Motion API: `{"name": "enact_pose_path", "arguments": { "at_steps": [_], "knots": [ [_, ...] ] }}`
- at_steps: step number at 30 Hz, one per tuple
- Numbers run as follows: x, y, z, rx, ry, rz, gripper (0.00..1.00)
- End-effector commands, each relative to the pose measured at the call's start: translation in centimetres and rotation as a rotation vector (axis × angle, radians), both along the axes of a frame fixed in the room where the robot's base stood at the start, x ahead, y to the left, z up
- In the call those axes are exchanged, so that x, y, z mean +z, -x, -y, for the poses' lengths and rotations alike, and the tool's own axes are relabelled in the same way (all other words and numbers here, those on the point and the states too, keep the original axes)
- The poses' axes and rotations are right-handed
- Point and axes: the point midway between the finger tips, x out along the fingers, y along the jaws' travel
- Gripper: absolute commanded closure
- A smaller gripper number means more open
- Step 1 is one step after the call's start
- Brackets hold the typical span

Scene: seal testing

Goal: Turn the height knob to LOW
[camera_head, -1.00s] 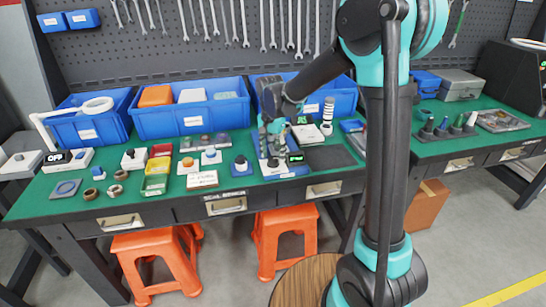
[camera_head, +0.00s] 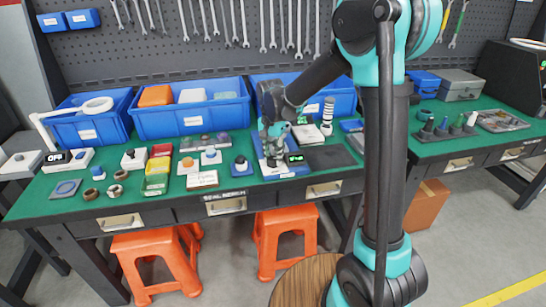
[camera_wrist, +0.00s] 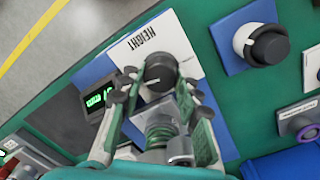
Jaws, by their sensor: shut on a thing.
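The height knob (camera_wrist: 160,72) is a dark round knob on a white plate marked HEIGHT (camera_wrist: 142,40) in the wrist view. My gripper (camera_wrist: 155,88) is shut on this knob, with one finger at each side. A small display (camera_wrist: 97,98) with green characters stands beside the plate; its text is too small to read surely. In the head view my gripper (camera_head: 272,148) points down at the blue-based unit, and the display (camera_head: 295,158) shows just right of it. The knob is mostly hidden there, and its pointer setting cannot be read.
Another dark knob (camera_wrist: 270,46) on a blue-edged plate sits to one side in the wrist view. Small button boxes and a yellow tray (camera_head: 156,178) stand left on the green bench. Blue bins (camera_head: 193,118) line the back. A dark pad (camera_head: 330,158) lies right of the unit.

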Motion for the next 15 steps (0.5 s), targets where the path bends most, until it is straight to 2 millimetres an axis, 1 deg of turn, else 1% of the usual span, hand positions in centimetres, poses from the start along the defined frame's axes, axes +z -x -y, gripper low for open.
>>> {"name": "enact_pose_path", "arguments": {
  "at_steps": [8,15],
  "knots": [
    [0.01,0.0,-0.02,0.08,0.0,0.001,0.96],
    [0.02,-0.01,-0.05,0.257,0.0,0.0,0.96]
  ]
}}
